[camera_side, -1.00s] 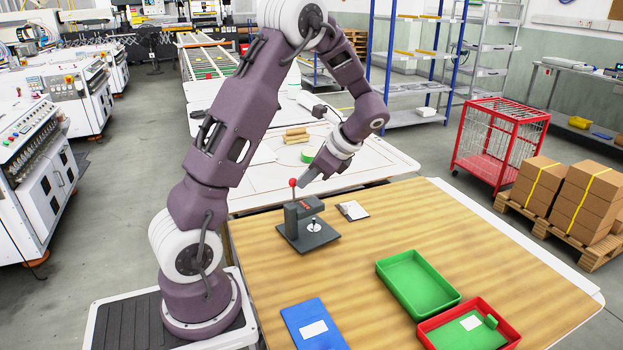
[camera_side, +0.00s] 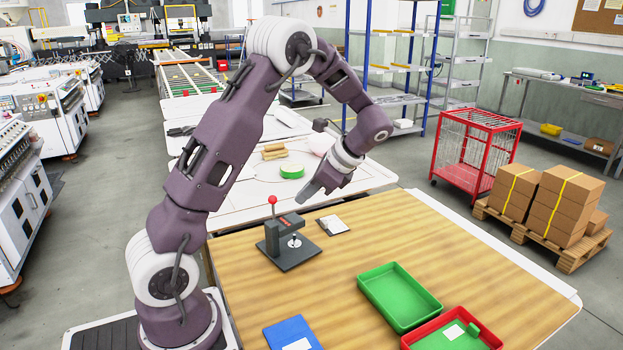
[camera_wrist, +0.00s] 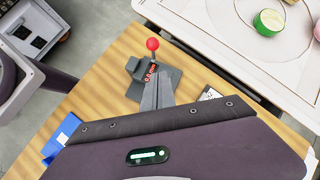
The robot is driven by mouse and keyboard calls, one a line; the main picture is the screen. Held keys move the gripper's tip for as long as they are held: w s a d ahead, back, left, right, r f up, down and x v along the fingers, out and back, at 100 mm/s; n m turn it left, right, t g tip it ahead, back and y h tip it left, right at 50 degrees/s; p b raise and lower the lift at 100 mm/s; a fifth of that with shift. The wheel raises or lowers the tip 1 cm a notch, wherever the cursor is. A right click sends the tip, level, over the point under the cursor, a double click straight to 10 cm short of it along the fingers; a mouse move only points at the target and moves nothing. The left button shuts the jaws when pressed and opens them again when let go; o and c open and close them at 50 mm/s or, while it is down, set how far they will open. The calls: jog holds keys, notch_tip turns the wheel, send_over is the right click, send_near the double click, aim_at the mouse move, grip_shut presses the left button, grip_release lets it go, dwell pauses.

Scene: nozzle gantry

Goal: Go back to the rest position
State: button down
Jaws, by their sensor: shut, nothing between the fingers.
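My gripper (camera_side: 304,197) is shut and empty. In the side view it hangs in the air above the back of the wooden table (camera_side: 400,237), to the right of a grey lever press (camera_side: 288,252) with a red ball knob (camera_side: 272,200). In the wrist view the closed fingers (camera_wrist: 160,80) point towards the press (camera_wrist: 135,85), overlapping part of it, with the red knob (camera_wrist: 152,44) just beyond the tips. I see no contact with the press.
A white card (camera_side: 333,224) lies right of the press. A green tray (camera_side: 399,297), a red tray (camera_side: 490,334) with a green item inside, and a blue folder (camera_side: 290,331) are at the front. A green round object (camera_side: 291,172) lies on the white table behind.

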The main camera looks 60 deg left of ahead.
jog(key=s+v, duration=0.1)
jog(key=v, duration=0.8)
jog(key=s+d+r+n+t+h, duration=0.3)
jog(key=s+d+n+t+h, duration=0.3)
jog(key=s+d, duration=1.2)
jog(key=d+n+t, duration=0.1)
jog(key=n+t, duration=0.1)
jog(key=t, duration=0.2)
jog(key=shift+s+d+r, duration=0.2)
jog(key=shift+s+d, duration=0.1)
jog(key=shift+s, duration=0.05)
